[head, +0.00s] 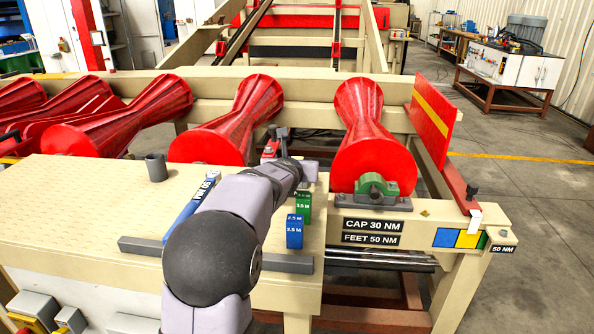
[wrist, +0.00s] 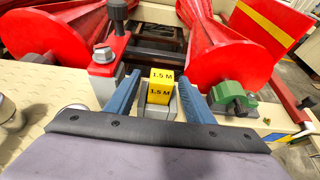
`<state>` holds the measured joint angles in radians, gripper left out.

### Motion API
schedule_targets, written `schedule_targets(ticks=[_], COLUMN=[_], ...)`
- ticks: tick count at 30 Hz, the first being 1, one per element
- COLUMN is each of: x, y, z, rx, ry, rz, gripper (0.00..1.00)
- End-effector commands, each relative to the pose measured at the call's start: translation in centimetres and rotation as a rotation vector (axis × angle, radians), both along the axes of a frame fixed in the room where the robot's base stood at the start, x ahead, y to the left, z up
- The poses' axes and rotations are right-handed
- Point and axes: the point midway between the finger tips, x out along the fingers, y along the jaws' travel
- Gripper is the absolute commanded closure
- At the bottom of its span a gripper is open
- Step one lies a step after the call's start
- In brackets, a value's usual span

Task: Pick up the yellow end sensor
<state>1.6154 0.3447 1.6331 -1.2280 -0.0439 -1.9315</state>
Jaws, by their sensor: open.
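The yellow end sensor (wrist: 160,86), a small yellow block marked 1.5 M, stands upright in the wrist view, with a grey piece just below it in the picture. My gripper (wrist: 161,80) is open, with one blue finger on each side of the yellow block. A small gap shows between each finger and the block, so it is not gripped. In the head view my own arm reaches over the table and hides the yellow block. A green block (head: 303,208) marked 3.5 M and a blue block (head: 294,232) marked 2.5 M stand beside my arm.
A red bracket (wrist: 107,62) with a black knob stands close left of my fingers. Red rollers (head: 373,130) line the far side. A blue 50 NM tool (head: 191,208), a grey cup (head: 156,167) and a grey bar (head: 140,246) are on the cream table (head: 75,205), whose left part is mostly clear.

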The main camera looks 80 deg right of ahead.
Motion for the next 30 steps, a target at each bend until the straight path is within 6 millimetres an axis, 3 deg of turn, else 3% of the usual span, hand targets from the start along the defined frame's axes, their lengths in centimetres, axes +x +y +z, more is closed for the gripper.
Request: schedule_targets(ticks=[12,23,28,30], x=[-0.1,-0.1,-0.1,-0.1], y=[-4.0,-4.4,-4.4,-4.4], z=[-1.3,-1.5,-1.5,-1.5], rx=[0.002,0.001,0.001,0.001], ry=[-0.001,-0.001,-0.001,-0.001], rz=[0.0,0.0,0.0,0.0], gripper=[0.52,0.52,0.92,0.98])
